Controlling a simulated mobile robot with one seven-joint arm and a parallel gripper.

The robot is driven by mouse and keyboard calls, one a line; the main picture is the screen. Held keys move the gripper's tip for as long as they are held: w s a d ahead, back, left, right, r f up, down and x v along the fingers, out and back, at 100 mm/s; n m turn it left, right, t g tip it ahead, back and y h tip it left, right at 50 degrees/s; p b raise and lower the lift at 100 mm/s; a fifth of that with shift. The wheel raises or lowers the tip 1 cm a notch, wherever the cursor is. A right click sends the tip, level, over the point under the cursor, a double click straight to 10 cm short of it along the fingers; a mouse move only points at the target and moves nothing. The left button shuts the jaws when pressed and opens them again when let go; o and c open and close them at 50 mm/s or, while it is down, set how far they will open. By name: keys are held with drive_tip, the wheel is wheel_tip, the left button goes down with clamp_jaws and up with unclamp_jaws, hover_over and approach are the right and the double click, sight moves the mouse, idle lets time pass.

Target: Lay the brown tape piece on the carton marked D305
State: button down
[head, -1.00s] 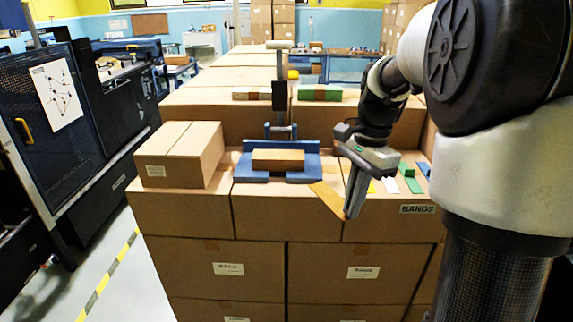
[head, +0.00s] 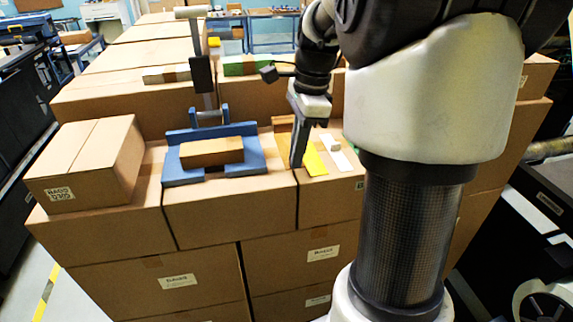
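The carton marked D305 (head: 100,160) stands at the left on the carton stack, its flat top bare and its label facing front. A brown strip (head: 283,126), which looks like the brown tape piece, shows beside and behind my gripper, right of the blue fixture; much of it is hidden. My gripper (head: 297,162) points down at the left edge of a yellow strip, seen edge-on. I cannot tell whether its fingers are open or shut, or whether they touch the brown strip.
The blue fixture (head: 250,163) with a brown block (head: 212,152) and an upright lever (head: 202,75) stands between the D305 carton and my gripper. A yellow strip (head: 314,161) and a white strip (head: 341,158) lie to the right. My arm hides the area further right.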

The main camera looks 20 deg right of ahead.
drive_tip(key=shift+f, duration=2.15)
drive_tip(key=c, duration=2.4)
unclamp_jaws()
drive_tip(key=shift+f, duration=0.15)
drive_tip(key=o, duration=0.5)
drive_tip(key=shift+c, duration=0.2)
